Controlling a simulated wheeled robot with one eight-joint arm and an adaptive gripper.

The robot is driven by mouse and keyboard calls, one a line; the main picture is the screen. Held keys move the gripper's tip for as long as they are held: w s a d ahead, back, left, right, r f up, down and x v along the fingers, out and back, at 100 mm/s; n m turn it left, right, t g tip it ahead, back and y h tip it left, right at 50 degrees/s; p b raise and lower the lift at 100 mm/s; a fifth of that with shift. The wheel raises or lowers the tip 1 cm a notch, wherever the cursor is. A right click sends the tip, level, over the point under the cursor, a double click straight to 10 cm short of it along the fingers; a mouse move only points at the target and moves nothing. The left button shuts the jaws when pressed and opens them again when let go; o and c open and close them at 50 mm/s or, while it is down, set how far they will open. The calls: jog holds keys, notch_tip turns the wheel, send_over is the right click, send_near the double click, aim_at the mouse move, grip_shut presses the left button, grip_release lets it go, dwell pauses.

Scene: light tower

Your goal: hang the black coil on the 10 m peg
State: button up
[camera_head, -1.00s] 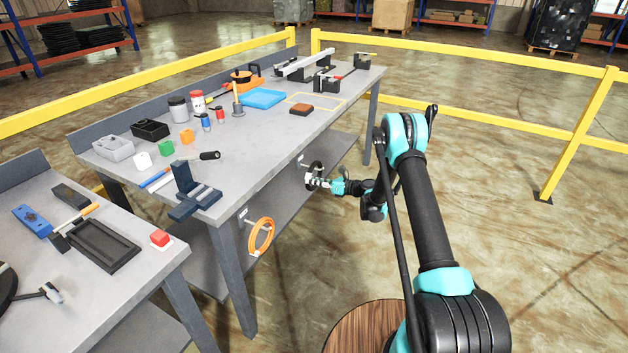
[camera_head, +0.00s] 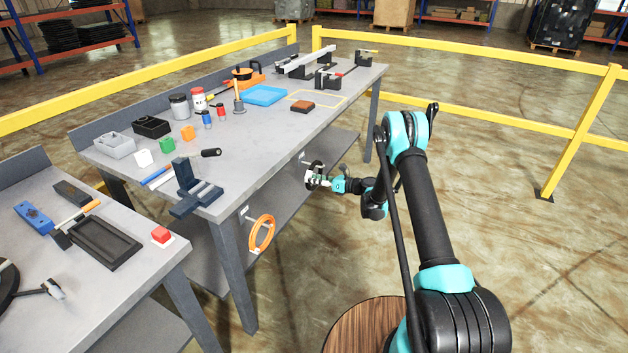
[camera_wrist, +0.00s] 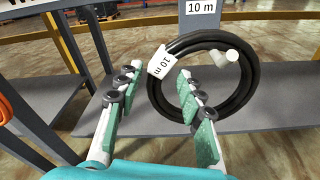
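The black coil (camera_wrist: 243,100) stands upright in front of the bench's side in the wrist view, with a white "10 m" tag (camera_wrist: 160,62) on its upper left. A short white peg (camera_wrist: 231,55) shows in the coil's opening, near its upper right, below a "10 m" sign (camera_wrist: 201,8). The coil appears to hang around the peg; contact is not clear. My gripper (camera_wrist: 162,84) is open, one finger left of the coil and the other in front of its opening, with the coil's left side between them. In the head view the coil (camera_head: 309,174) is small beside my gripper (camera_head: 321,181).
An orange coil (camera_head: 261,234) hangs on another peg nearer the bench's left end. The grey bench (camera_head: 255,150) carries several tools and blocks above, and its lower shelf (camera_wrist: 120,121) runs behind the black coil. Floor right of my arm is clear up to the yellow railing (camera_head: 500,120).

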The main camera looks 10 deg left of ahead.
jog(key=v, duration=1.1)
jog(key=s+d+r+n+g+h, duration=0.1)
jog(key=s+d+r+n+h, duration=0.3)
jog(key=s+r+n, duration=0.3)
jog(key=s+d+r+n+h, duration=0.45)
jog(key=s+r, duration=0.25)
jog(key=s, duration=0.2)
jog(key=s+d+n+h, duration=0.3)
jog(key=s+d+n, duration=0.3)
jog(key=s, duration=0.7)
jog(key=s+d+n+h, duration=0.4)
jog(key=s+d+n, duration=0.3)
jog(key=s, duration=0.6)
jog(key=shift+d, duration=0.6)
jog(key=shift+n, duration=0.25)
